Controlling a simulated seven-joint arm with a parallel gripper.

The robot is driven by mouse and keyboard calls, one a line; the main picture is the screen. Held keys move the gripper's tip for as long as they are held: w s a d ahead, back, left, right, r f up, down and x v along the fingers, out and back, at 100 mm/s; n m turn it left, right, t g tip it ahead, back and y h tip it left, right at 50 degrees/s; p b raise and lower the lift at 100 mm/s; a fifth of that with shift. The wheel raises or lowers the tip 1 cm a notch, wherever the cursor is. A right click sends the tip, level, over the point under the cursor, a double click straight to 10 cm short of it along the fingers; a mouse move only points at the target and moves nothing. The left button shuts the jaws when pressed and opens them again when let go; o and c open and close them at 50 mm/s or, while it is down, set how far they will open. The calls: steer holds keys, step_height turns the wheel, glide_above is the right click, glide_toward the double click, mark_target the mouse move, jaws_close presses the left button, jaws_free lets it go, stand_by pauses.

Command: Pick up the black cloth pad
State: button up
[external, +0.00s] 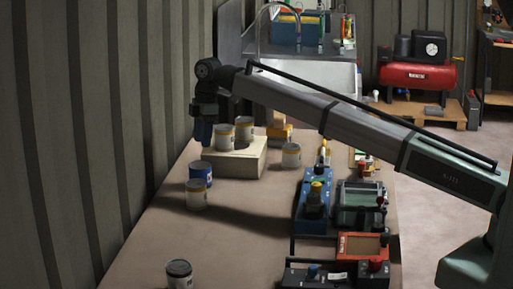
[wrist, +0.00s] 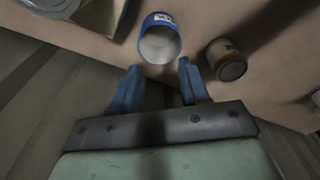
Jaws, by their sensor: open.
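I cannot make out a black cloth pad in either view. My gripper (external: 203,138) hangs fingers down at the left of the bench, near the cream block and the wall. In the wrist view its two blue fingers (wrist: 160,65) are apart with nothing between them. A blue-banded can (wrist: 160,38) shows just beyond the fingertips; it also stands in front of the cream block in the external view (external: 200,174). A yellow-banded can (wrist: 226,60) is to its right in the wrist view.
Two cans (external: 233,132) stand on the cream block (external: 236,165), with another can (external: 291,155) beside it. A dark-topped can (external: 179,274) is at the near edge. Blue, green and red equipment (external: 313,205) fills the right side. The bench's front middle is clear.

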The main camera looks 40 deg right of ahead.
step_height(320, 180, up, 7)
steer(key=s+d+m, duration=0.5)
steer(key=d+m, duration=0.3)
steer(key=d, duration=0.5)
steer(key=s+d+m+t, duration=0.1)
steer(key=s+d+m, duration=0.3)
steer(key=d+m, duration=0.7)
steer(key=s+d+m, duration=0.5)
steer(key=d+m, duration=0.1)
steer(key=d, duration=0.9)
steer(key=shift+m, duration=0.3)
steer(key=f, duration=0.4)
steer(key=w+f, duration=0.1)
steer(key=f, duration=0.3)
steer(key=a+f, duration=0.1)
steer(key=f, duration=0.4)
steer(key=shift+w+a, duration=0.1)
steer(key=shift+w, duration=0.05)
steer(key=shift+a+f, duration=0.15)
steer(key=shift+f, duration=1.2)
steer(key=shift+a+f, duration=0.1)
steer(key=shift+f, duration=1.2)
jaws_close()
